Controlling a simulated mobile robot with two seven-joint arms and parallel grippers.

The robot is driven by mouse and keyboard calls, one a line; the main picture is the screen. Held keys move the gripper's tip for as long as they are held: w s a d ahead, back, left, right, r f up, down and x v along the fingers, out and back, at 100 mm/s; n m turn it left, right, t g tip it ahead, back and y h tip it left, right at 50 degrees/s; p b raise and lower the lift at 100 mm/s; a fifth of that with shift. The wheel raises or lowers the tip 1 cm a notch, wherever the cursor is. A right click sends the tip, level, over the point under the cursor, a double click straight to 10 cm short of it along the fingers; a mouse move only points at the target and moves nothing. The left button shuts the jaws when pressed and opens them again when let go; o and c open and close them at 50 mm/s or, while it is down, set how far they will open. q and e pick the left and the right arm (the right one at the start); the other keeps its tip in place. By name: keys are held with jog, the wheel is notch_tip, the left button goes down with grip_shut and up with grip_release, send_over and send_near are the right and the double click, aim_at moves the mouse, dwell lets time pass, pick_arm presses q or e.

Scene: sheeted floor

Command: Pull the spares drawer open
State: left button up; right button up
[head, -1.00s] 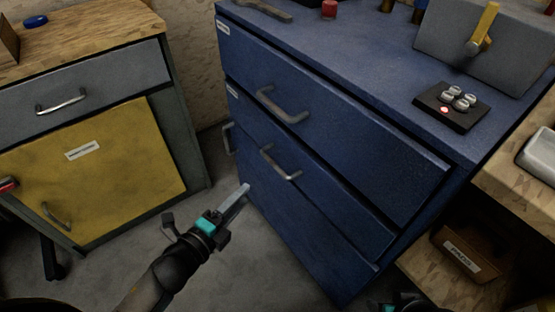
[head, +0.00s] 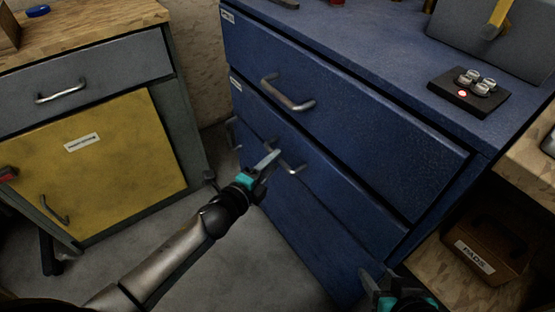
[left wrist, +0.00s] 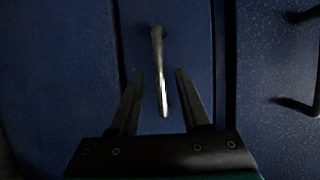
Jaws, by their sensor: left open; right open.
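The blue cabinet (head: 330,185) has several drawers with bar handles and small labels too small to read, so I cannot tell which drawer is the spares one. The drawers in view look shut. My left gripper (head: 273,160) is open at the handle (head: 293,170) of the second drawer down and partly covers it. In the left wrist view the handle (left wrist: 159,50) lies between the open fingers of the left gripper (left wrist: 159,72), with a gap on each side. My right gripper (head: 378,284) is open at the bottom edge, in front of the cabinet's lower right.
A grey cabinet with a yellow door (head: 110,160) stands at left. A black block with metal pieces and a red light (head: 469,92) sits on the blue top. A brown bin labelled PADS (head: 485,255) is on a lower shelf at right. Floor between the cabinets is clear.

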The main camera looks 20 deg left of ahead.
pick_arm(q)
jog(key=shift+b+x, duration=0.45)
jog(key=shift+x, duration=1.05)
pick_arm(e)
jog(key=shift+w+a+t+y, duration=0.35)
jog(key=shift+a+t, duration=0.1)
jog(key=shift+a, duration=0.15)
jog(key=shift+w+a+t+y, duration=0.25)
jog(key=shift+w+a+t, duration=0.15)
jog(key=shift+a, duration=0.2)
pick_arm(q)
jog(key=shift+c, duration=0.4)
pick_arm(e)
jog(key=shift+r, duration=0.1)
pick_arm(q)
grip_shut()
